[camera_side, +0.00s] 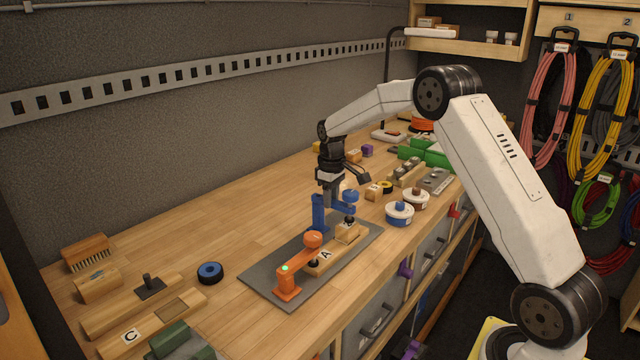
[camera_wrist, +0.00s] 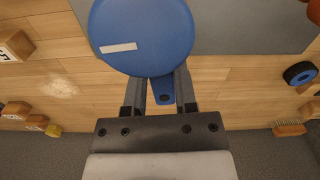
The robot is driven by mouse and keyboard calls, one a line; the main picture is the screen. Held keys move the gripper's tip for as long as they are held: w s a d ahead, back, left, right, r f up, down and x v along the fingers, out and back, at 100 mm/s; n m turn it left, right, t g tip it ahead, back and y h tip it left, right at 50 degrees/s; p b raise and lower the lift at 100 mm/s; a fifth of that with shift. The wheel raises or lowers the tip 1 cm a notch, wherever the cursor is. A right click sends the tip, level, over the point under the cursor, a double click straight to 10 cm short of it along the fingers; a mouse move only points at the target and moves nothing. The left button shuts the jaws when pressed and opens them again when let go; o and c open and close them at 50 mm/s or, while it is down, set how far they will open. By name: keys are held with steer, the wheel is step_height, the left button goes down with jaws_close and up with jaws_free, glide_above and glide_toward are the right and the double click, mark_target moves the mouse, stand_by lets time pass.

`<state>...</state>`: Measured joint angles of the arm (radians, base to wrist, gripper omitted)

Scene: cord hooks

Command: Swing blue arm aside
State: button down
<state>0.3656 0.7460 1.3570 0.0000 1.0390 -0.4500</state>
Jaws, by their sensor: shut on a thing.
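My gripper (camera_side: 332,190) is at the blue arm, close behind the head. In the wrist view the blue head (camera_wrist: 142,38) with a white strip fills the upper middle. There my gripper (camera_wrist: 160,88) is shut on a narrow blue part of the arm beside the head. The fingers partly hide that part.
An orange arm (camera_side: 288,283) with a green light stands at the plate's near end, its head (camera_side: 313,239) over the block. A blue ring (camera_side: 210,272) lies left of the plate. Spools (camera_side: 400,214) stand to the right. Bare wood lies behind the plate.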

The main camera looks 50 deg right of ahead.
steer(key=shift+w+d+r+n, duration=0.1)
steer(key=shift+w+d+n, duration=0.55)
steer(key=shift+n, duration=2.2)
steer(key=shift+w+d+f+n, duration=0.1)
steer(key=shift+w+d+n, duration=0.55)
steer(key=shift+n, duration=2.15)
steer(key=shift+w+d+r+n, duration=0.1)
steer(key=shift+w+d+n, duration=0.55)
steer(key=shift+n, duration=2.2)
steer(key=shift+w+a, duration=0.1)
steer(key=shift+w, duration=0.05)
steer(key=shift+c, duration=2)
jaws_free()
